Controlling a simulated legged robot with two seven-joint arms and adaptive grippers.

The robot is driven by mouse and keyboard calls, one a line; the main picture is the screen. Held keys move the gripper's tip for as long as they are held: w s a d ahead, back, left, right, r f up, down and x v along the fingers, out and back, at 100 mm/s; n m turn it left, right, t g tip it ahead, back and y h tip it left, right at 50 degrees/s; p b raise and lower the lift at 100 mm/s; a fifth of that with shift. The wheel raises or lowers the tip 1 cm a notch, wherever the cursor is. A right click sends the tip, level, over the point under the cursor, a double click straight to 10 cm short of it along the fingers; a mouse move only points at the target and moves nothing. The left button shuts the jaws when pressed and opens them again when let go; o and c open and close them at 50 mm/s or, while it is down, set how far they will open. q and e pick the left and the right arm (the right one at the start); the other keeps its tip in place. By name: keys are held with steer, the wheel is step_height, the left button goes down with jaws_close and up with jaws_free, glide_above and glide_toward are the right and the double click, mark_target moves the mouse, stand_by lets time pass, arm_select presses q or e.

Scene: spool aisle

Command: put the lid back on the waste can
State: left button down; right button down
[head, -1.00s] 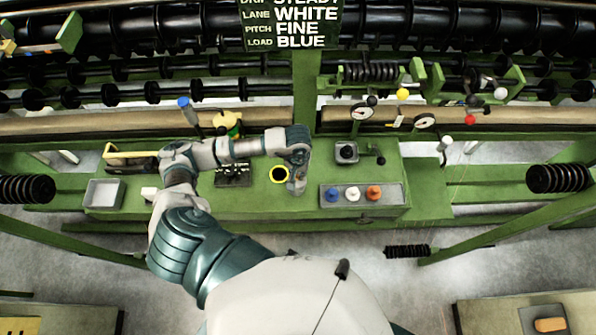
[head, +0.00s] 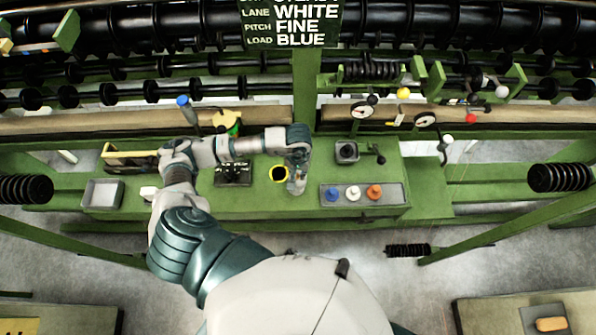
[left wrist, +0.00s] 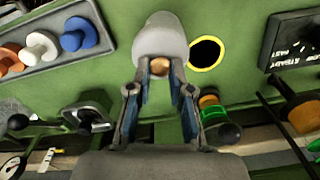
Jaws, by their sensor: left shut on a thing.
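The waste can's round dark opening with a yellow rim (head: 279,165) is in the green bench top. It also shows in the left wrist view (left wrist: 221,48), to the right of the lid. The lid (left wrist: 160,32) is a pale grey round piece with a copper-coloured knob. My left gripper (left wrist: 160,68) is shut on the lid at its knob and holds it beside the opening, not over it. In the head view my left gripper (head: 297,182) is just right of the opening, and my wrist hides most of the lid. My right gripper is not in view.
A tray with blue, white and orange knobs (head: 361,193) lies to the right. A dark switch box with a lever (head: 347,152) is behind it. A black panel (head: 233,172) is left of the opening. A grey bin (head: 103,193) stands at the far left.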

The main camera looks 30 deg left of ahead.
arm_select(q)
steer(key=shift+a, duration=0.2)
steer(key=shift+b, duration=0.4)
stand_by(0.4)
steer(key=shift+f+b, duration=0.25)
steer(key=shift+b, duration=0.6)
stand_by(0.8)
stand_by(0.3)
steer(key=c, duration=0.5)
jaws_free()
steer(key=shift+r, duration=0.1)
steer(key=shift+r+p, duration=1.55)
steer(key=shift+r, duration=1.9)
